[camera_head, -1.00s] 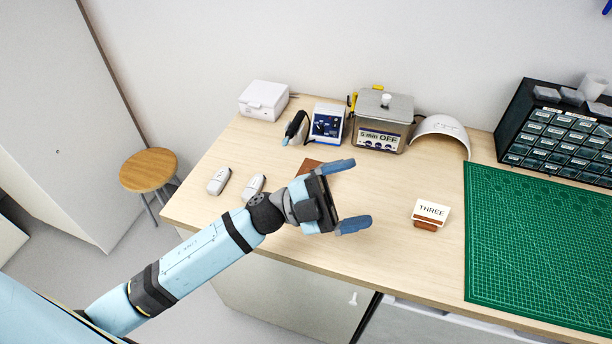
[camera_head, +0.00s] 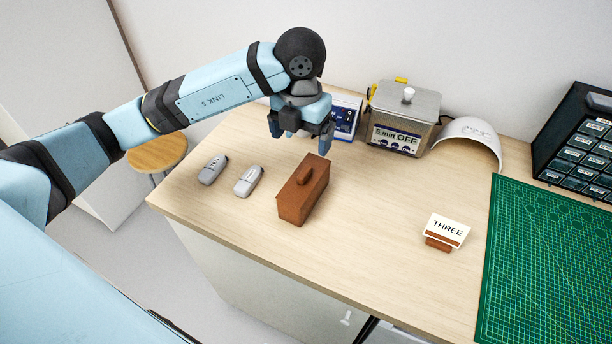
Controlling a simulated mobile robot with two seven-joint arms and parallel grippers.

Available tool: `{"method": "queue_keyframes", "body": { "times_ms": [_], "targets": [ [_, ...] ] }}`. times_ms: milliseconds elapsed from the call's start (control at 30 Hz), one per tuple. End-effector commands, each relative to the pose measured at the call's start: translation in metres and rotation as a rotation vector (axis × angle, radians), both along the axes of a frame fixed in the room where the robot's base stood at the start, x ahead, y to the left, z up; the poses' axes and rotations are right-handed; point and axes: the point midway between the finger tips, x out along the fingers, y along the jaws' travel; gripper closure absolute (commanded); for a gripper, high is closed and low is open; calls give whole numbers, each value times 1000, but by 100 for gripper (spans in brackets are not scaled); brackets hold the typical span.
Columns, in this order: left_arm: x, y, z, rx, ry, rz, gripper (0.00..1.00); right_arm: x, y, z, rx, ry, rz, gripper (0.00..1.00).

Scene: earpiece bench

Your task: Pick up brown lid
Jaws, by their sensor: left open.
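A brown box (camera_head: 290,212) stands on the wooden table in the middle of the view. Its brown lid (camera_head: 314,176) lies on top, with a raised bar handle (camera_head: 304,174) of the same brown. The seam between lid and box is hard to make out. My left gripper (camera_head: 301,132) is open and empty, with its fingers pointing down. It hangs above and behind the box in the picture, apart from the lid. My right gripper is not in view.
Two grey handheld devices (camera_head: 248,181) (camera_head: 212,169) lie left of the box. An ultrasonic cleaner (camera_head: 400,118), a blue-fronted device (camera_head: 345,117) and a white arch (camera_head: 468,143) stand behind. A "THREE" card (camera_head: 446,229) and green mat (camera_head: 545,260) are right. Bare table (camera_head: 375,215) lies between.

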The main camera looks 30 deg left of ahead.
Motion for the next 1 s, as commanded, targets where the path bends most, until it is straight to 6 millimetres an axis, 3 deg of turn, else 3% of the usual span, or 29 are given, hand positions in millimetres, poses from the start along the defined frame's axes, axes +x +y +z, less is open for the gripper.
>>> {"method": "queue_keyframes", "body": {
  "times_ms": [200, 467, 700, 1000],
  "targets": [
    [0, 0, -40, -3, 4, 0, 6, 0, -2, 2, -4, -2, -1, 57],
    [1, -2, -60, -5, 4, -2, 6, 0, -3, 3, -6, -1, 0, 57],
    [3, -5, -95, -4, 4, -2, 6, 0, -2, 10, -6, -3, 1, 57],
    [4, -5, -105, -5, 2, -2, 6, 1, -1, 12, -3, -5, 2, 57]
  ]
}}
